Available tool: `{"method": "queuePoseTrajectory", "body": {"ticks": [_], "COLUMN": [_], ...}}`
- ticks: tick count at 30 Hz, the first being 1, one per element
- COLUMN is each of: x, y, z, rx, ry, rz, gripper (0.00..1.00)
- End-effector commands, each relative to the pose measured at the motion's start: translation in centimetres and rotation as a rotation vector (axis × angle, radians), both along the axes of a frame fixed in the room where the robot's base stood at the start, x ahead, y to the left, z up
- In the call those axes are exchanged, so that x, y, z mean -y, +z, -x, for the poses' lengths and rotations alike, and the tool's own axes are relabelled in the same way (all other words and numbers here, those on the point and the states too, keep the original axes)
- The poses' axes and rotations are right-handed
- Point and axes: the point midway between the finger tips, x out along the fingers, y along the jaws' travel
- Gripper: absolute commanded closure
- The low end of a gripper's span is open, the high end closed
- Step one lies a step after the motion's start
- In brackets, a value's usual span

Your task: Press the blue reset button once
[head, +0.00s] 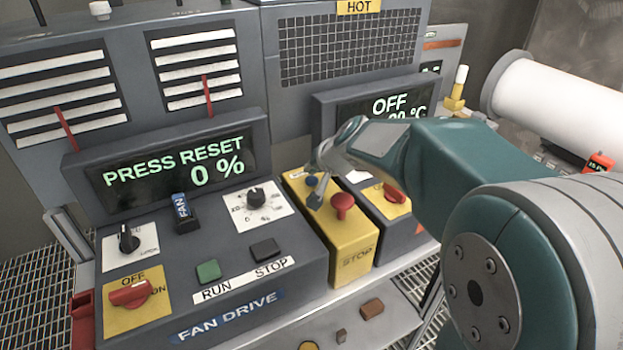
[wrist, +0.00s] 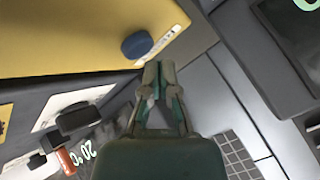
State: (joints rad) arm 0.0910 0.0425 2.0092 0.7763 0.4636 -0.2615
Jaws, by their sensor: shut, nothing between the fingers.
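The blue reset button (head: 312,181) is a small round knob on top of the yellow stop box (head: 345,240), behind the red mushroom stop button (head: 343,203). In the wrist view the blue button (wrist: 136,45) shows clearly, just above and left of my fingertips. My gripper (head: 316,198) points down over the yellow box, its fingers shut and empty. The wrist view shows the fingertips (wrist: 158,70) together, close to the button. I cannot tell whether they touch it. The fan display (head: 180,165) reads "PRESS RESET 0 %".
The fan drive panel (head: 230,275) left of the yellow box has a green run button (head: 208,271), a dark stop button (head: 265,250) and a red switch (head: 130,292). Right of the box is a heater panel with a red knob (head: 394,193). Its display (head: 390,105) reads "OFF".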

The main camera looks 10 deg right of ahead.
Motion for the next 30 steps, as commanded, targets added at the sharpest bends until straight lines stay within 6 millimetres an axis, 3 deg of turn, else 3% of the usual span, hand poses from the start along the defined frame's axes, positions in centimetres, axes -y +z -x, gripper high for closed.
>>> {"method": "queuePoseTrajectory", "body": {"ticks": [30], "x": [0.07], "y": [-0.95], "z": [0.11], "rx": [-0.001], "ry": [0.001], "rz": [0.000], "gripper": [1.00]}}
